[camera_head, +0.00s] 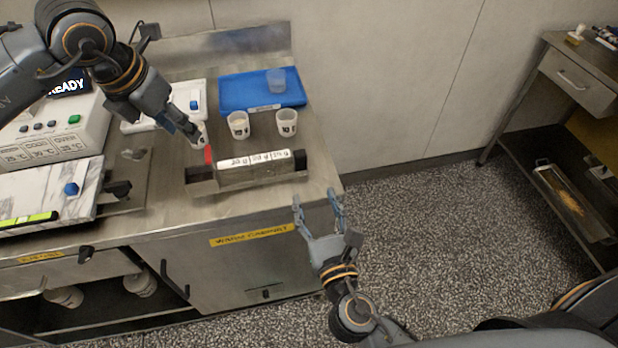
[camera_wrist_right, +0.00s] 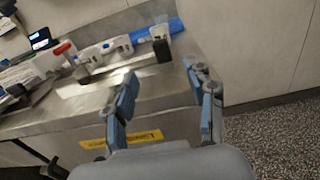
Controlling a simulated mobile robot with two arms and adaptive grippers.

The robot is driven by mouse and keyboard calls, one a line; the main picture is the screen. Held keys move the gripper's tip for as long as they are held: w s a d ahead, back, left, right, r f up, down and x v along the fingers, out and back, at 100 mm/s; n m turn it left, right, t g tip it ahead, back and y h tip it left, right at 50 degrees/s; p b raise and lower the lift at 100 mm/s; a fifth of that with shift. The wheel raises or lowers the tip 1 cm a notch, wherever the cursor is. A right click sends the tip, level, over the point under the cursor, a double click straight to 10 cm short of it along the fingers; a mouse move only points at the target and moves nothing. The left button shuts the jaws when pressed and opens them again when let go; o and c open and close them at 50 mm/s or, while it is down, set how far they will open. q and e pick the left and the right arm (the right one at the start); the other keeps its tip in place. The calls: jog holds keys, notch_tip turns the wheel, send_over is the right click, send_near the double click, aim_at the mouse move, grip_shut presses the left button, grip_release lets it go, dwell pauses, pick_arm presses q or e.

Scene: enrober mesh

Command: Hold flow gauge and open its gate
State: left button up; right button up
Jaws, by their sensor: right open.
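The flow gauge appears to be the long low block with a white labelled strip (camera_head: 254,160) and black ends at the counter's front right. A red lever (camera_head: 208,155) stands by its left end; it also shows in the right wrist view (camera_wrist_right: 63,48). My left gripper (camera_head: 195,134) points down just above the red lever. A small white piece with a dark mark is at its fingertips; I cannot tell whether it is gripped. My right gripper (camera_head: 318,203) is open and empty, in front of the counter edge, below and right of the gauge; its fingers (camera_wrist_right: 160,100) show apart.
Two white cups (camera_head: 238,125) (camera_head: 287,123) stand behind the gauge. A blue tray (camera_head: 240,93) holds a translucent blue cup. A control box (camera_head: 50,135) and a marble-patterned slab (camera_head: 40,195) are on the left. Floor is clear right of the counter.

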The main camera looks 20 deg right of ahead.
aim_at(301, 158)
jog(key=w, duration=1.2)
jog(key=shift+w+d+f, duration=0.1)
jog(key=shift+w+d, duration=0.05)
jog(key=shift+w, duration=0.2)
